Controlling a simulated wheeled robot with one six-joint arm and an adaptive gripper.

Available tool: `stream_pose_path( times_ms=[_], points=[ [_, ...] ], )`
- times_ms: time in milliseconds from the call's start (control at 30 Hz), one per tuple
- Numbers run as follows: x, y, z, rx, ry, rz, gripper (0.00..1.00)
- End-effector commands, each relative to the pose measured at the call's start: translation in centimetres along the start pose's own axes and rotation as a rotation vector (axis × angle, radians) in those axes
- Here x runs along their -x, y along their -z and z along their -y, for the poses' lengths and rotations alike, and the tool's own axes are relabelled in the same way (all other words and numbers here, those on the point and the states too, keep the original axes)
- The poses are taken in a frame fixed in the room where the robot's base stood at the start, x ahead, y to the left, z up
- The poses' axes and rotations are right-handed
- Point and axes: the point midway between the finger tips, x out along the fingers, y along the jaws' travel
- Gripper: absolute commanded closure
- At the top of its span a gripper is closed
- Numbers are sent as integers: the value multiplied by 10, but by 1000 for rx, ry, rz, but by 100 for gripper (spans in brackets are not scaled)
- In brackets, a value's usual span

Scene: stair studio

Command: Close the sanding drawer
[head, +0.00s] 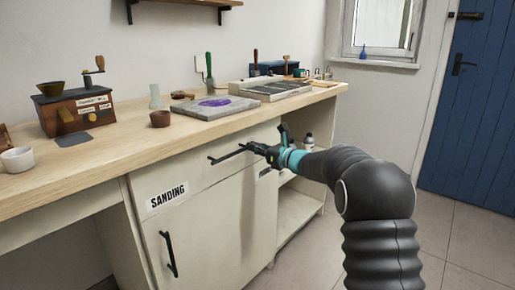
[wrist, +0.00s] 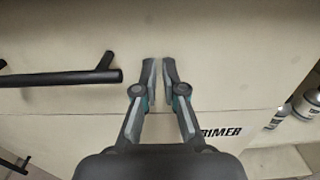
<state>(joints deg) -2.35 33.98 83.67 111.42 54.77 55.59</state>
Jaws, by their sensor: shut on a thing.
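The sanding drawer (head: 205,176) is a cream front under the wooden worktop, with a "SANDING" label at its left and a black bar handle (head: 228,156). It looks nearly flush with the cabinet; I cannot tell whether a small gap remains. My gripper (head: 262,150) is at the front, right of the handle. In the wrist view my gripper's fingertips (wrist: 160,66) are nearly together, a narrow slit between them, against or close to the cream front. The handle (wrist: 70,77) lies to their left, apart from them. I see nothing held between the fingers; contact is hard to judge.
Below is a cabinet door with a black handle (head: 168,254). A "PRIMER" label (wrist: 222,132) is right of the fingers. Bottles (head: 308,142) stand on open shelves at right. The worktop (head: 110,160) holds a grinder and tools. The floor at right is clear.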

Motion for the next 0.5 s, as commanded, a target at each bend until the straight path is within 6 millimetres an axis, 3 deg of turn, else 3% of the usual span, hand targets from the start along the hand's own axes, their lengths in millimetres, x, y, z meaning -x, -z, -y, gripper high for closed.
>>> stream_pose_path(
  times_ms=[300,500],
  points=[
    [-6,-5,-6,1,-6,8,100],
    [16,-3,-1,1,-2,8,100]
  ],
)
